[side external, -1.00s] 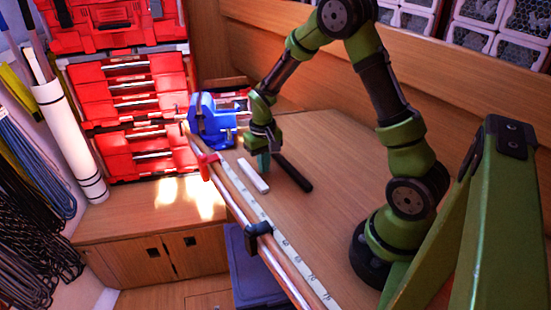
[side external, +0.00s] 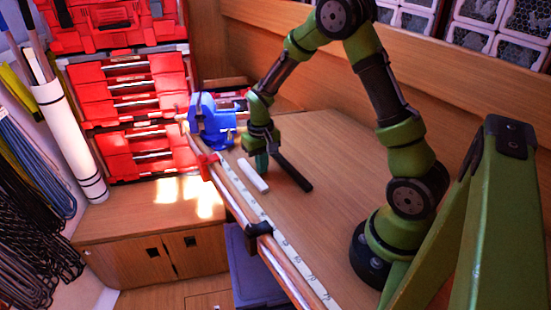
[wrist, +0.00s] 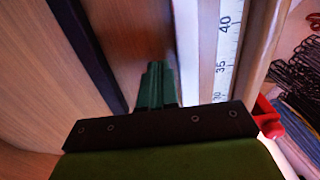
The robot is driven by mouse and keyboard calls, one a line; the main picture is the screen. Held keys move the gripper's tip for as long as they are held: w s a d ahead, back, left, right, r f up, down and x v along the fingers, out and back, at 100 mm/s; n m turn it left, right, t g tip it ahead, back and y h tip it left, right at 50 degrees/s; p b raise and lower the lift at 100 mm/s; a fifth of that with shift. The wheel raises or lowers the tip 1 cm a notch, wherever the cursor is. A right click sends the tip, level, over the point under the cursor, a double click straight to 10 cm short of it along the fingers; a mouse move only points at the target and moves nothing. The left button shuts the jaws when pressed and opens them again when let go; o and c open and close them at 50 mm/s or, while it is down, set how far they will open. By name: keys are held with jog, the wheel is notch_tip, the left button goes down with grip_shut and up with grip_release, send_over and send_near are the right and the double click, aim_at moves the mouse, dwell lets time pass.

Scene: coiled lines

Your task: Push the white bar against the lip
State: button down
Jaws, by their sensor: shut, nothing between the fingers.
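The white bar (side external: 253,175) lies flat on the wooden table, roughly parallel to the lip. The lip (side external: 236,198) runs along the table's left edge, with a measuring tape (side external: 285,247) on its inner side. My gripper (side external: 262,162) is shut and empty, pointing down on the side of the bar away from the lip. In the wrist view, my green fingers (wrist: 156,85) are close beside the white bar (wrist: 186,45); I cannot tell if they touch. The tape (wrist: 228,40) and wooden lip (wrist: 262,40) show to the bar's right.
A black bar (side external: 294,173) lies on the other side of my gripper. A blue vise (side external: 211,120) stands at the far end of the table. A red clamp (side external: 207,163) and a black clamp (side external: 259,230) sit on the lip.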

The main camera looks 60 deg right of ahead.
aim_at(248, 179)
jog(key=shift+w+a, duration=0.4)
jog(key=shift+a, duration=0.45)
jog(key=shift+w+a, duration=0.3)
jog(key=shift+a, duration=0.25)
jog(key=shift+w+a, duration=0.25)
jog(key=shift+a, duration=0.3)
jog(key=shift+a, duration=0.1)
jog(key=shift+w+a, duration=0.45)
jog(key=shift+a, duration=0.3)
jog(key=shift+s+d+r, duration=0.1)
jog(key=shift+s+d, duration=0.25)
jog(key=shift+d, duration=0.35)
notch_tip(248, 179, up, 7)
